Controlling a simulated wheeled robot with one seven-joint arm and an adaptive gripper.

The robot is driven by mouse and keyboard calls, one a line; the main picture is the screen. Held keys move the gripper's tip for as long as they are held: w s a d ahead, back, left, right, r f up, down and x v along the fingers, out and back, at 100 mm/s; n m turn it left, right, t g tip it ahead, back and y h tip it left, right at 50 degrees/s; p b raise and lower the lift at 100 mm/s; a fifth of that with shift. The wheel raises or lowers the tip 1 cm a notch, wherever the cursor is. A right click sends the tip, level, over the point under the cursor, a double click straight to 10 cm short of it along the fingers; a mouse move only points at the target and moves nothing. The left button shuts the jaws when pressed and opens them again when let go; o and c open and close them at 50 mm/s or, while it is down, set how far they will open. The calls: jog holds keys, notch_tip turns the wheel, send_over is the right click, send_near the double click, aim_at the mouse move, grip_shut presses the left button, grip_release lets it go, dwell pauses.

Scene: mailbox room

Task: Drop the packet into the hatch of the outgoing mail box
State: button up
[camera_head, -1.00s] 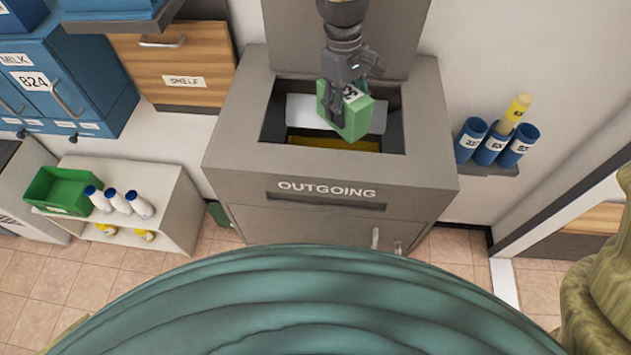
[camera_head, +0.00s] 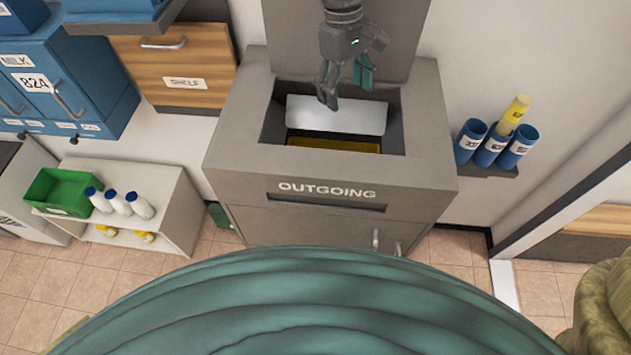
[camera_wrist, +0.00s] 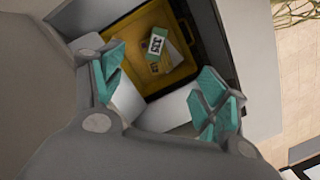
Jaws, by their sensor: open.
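The grey outgoing mail box (camera_head: 240,135) stands in the middle of the head view, its lid up and its top hatch (camera_head: 393,125) open. Inside are a pale sloped panel (camera_head: 335,116) and a yellow bin (camera_head: 335,144). My gripper (camera_head: 346,88) is open and empty above the hatch, its teal-padded fingers apart. In the wrist view, the open fingers (camera_wrist: 160,88) frame the yellow bin (camera_wrist: 183,80). The green packet with its black-and-white label (camera_wrist: 157,45) lies in that bin, apart from my fingers. The packet is hidden in the head view.
Blue tubes (camera_head: 495,148), one holding a yellow roll (camera_head: 517,108), hang right of the box. A white shelf (camera_head: 175,205) with a green bin (camera_head: 62,190) and bottles (camera_head: 120,202) stands left. Blue lockers (camera_head: 75,75) are at upper left.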

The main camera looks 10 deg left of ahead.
notch_tip(320, 180, up, 7)
jog(key=shift+w+a, duration=0.35)
jog(key=shift+f, duration=0.15)
